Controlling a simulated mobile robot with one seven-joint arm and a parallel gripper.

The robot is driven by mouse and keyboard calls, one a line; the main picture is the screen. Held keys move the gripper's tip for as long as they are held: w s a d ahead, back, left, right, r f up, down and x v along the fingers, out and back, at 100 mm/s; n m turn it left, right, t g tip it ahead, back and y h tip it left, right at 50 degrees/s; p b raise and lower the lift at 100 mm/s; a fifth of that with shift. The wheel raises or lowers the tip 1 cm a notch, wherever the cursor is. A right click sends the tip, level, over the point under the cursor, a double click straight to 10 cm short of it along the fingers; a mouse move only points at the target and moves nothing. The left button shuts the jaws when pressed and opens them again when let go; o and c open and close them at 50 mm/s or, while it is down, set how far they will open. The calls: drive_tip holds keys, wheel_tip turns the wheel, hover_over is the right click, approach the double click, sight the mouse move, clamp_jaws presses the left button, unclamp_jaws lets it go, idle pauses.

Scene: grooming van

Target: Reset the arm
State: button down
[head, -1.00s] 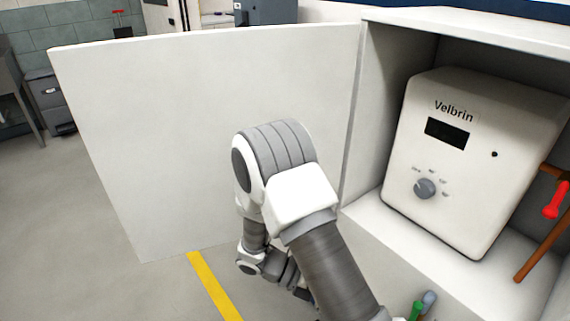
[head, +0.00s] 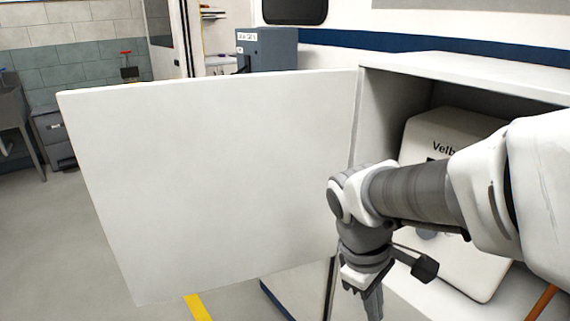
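My arm comes in from the right edge of the head view and reaches left across the front of the open cabinet. My gripper (head: 372,303) hangs at the arm's end, pointing down, in front of the cabinet's lower left side. Its fingers are small and seen edge-on, so I cannot tell whether they are open or shut. I see nothing held in it. The lower tips are near the bottom of the picture.
The white cabinet door (head: 210,185) stands wide open to the left. Inside the cabinet (head: 460,68), a white Velbrin box (head: 425,125) is partly hidden behind my arm. A grey box (head: 268,50) stands behind the door. Open floor (head: 60,240) with a yellow stripe (head: 198,307) lies at left.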

drive_tip(key=s+r+m+t+y+p, duration=0.1)
drive_tip(key=s+r+m+t+p, duration=0.1)
drive_tip(key=r+p, duration=0.6)
drive_tip(key=s+r+m+t+y+p, duration=0.1)
drive_tip(key=r+m+t+p, duration=0.3)
drive_tip(key=r+p, duration=0.5)
wheel_tip(320, 180, up, 8)
drive_tip(key=s+m, duration=0.1)
drive_tip(key=m, duration=0.1)
drive_tip(key=shift+a+m+y, duration=0.2)
drive_tip(key=shift+m+y, duration=0.1)
drive_tip(key=shift+y, duration=0.1)
drive_tip(key=shift+d+f, duration=0.15)
